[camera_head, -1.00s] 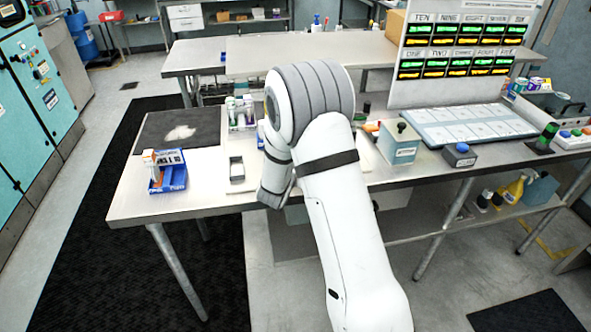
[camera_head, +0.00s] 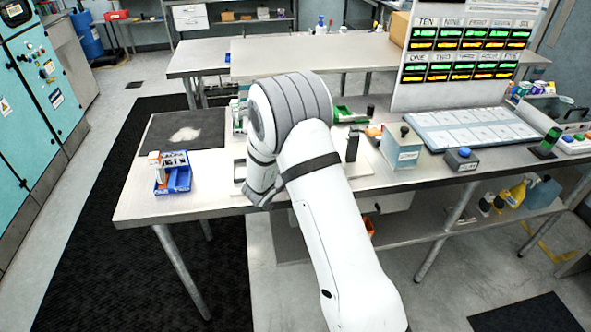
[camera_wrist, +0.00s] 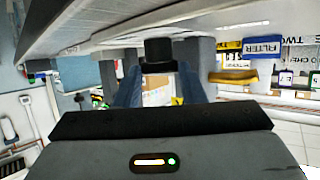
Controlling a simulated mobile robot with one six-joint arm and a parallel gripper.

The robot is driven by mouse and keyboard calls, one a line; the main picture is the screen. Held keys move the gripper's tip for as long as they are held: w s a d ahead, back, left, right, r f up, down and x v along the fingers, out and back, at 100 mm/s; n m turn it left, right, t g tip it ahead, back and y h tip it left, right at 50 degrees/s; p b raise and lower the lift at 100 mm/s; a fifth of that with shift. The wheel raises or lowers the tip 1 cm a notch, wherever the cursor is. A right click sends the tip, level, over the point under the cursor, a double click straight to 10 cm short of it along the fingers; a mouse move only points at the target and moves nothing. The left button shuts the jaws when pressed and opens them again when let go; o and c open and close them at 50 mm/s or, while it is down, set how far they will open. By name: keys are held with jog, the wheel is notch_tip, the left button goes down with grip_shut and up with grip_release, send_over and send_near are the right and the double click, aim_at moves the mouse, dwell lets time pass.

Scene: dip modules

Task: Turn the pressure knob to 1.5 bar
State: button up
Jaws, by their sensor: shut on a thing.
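In the wrist view, a black round knob (camera_wrist: 160,50) sits at the tips of my gripper (camera_wrist: 158,72). The two bluish fingers stand on either side of it and are shut on it. No scale or pressure reading on the knob can be made out. In the head view, my white arm hides the gripper and the knob.
The steel workbench (camera_head: 215,204) carries a blue box (camera_head: 174,178) at left and a dark mat. Right of my arm stand a dark upright post (camera_head: 352,147), a beige-teal box (camera_head: 401,148), a blue-button box (camera_head: 461,159) and a white tray (camera_head: 425,120).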

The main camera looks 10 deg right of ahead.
jog(key=o, duration=1)
